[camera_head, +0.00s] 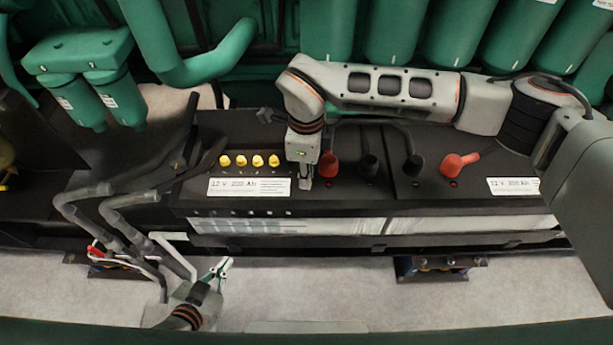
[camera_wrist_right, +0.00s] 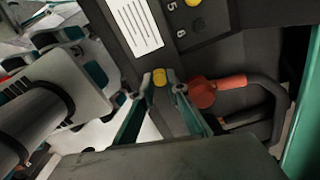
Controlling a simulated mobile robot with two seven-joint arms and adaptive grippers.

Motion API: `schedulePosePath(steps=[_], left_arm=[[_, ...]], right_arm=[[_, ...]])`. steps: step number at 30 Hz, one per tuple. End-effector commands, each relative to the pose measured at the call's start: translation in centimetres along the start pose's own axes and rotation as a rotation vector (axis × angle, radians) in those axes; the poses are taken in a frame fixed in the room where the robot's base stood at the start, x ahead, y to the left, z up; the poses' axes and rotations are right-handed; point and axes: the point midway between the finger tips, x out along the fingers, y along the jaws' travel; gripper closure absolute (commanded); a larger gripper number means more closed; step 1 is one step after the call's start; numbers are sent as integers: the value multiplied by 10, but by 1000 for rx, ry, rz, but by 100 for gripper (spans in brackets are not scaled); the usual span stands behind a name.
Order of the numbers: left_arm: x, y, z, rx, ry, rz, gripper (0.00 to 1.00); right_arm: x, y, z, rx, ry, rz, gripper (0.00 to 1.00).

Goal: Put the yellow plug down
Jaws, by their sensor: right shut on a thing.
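My right gripper (camera_head: 303,184) reaches down over the front of the black battery (camera_head: 345,196), just left of a red terminal cap (camera_head: 328,163). In the right wrist view, the right gripper (camera_wrist_right: 163,85) is shut on a small yellow plug (camera_wrist_right: 160,77) at its fingertips. I cannot tell whether the plug touches the battery. Several other yellow plugs (camera_head: 241,160) sit in a row on the battery top, left of the right gripper. My left gripper (camera_head: 221,268) is low over the pale floor, away from the plugs; its jaw opening is unclear.
Black caps (camera_head: 368,165) and another red cap (camera_head: 460,163) with cables stand right of the right gripper. A white label (camera_head: 249,187) is on the battery's front left. Green pipes (camera_head: 190,60) and cylinders (camera_head: 390,30) rise behind. Pale floor (camera_head: 330,290) is open in front.

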Motion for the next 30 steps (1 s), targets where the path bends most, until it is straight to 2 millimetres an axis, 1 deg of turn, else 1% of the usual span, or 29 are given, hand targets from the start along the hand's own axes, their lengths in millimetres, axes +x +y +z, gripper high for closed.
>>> schedulePosePath(steps=[1,3,10,14,15,16,17,26,30], left_arm=[[1,0,2,1,-2,0,100],[1,0,2,2,-3,-1,100],[2,-1,1,2,0,-2,100],[2,-1,2,2,-1,-2,100],[2,-1,1,2,-1,-2,100],[2,-1,1,2,-1,-2,100],[2,-1,1,2,-1,-2,100],[2,-1,1,2,0,-2,100],[1,-1,-1,2,2,-2,100]], right_arm=[[9,1,0,1,1,3,98],[14,1,0,0,0,2,98],[13,0,0,0,0,-1,98],[16,0,0,-1,0,-1,98],[16,0,0,-1,0,-1,78],[16,0,0,-1,0,-1,70],[16,0,0,-1,0,-1,69],[15,0,0,-1,0,-1,69],[6,-1,0,0,-1,-3,69]])
